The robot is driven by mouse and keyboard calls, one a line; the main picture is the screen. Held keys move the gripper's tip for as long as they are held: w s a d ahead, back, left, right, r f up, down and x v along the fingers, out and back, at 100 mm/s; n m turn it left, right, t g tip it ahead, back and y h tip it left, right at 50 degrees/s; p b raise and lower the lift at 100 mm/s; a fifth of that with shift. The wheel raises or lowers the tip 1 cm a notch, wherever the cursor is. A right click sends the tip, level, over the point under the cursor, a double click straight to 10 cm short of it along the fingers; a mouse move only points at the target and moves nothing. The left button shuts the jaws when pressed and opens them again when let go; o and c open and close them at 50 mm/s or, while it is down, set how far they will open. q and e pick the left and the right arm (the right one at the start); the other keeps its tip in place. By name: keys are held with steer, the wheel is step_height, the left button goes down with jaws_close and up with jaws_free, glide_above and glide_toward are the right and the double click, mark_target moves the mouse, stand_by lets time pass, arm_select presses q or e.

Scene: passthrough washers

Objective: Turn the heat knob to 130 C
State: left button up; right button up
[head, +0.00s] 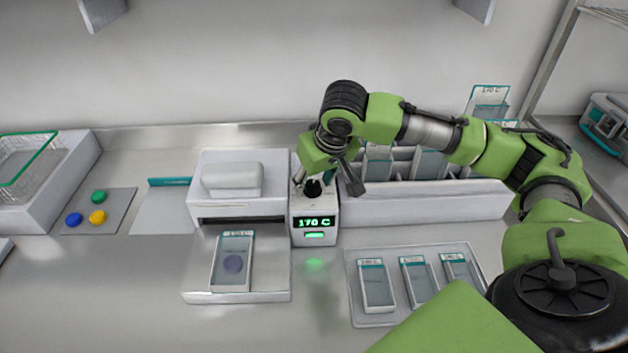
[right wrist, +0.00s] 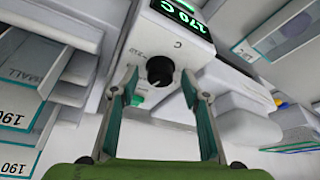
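The heat knob (head: 313,188) is a small black dial on top of a white control box (head: 314,225). In the right wrist view the knob (right wrist: 160,70) shows a pale pointer mark. The box's green display (head: 314,222) reads 170 C. My right gripper (head: 325,188) is above the box with its fingers pointing down at the knob. In the right wrist view its two fingers (right wrist: 160,85) are apart, one on each side of the knob, with gaps between them and it. My left gripper is not in view.
A white press unit (head: 238,183) stands left of the box, with a tray holding a labelled slide (head: 233,262) in front. A rack (head: 425,203) with upright labelled plates is at the right. A tray (head: 385,319) of several slides lies front right.

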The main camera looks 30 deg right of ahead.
steer(key=c, duration=0.9)
steer(key=shift+o, duration=0.2)
steer(key=shift+r, duration=0.1)
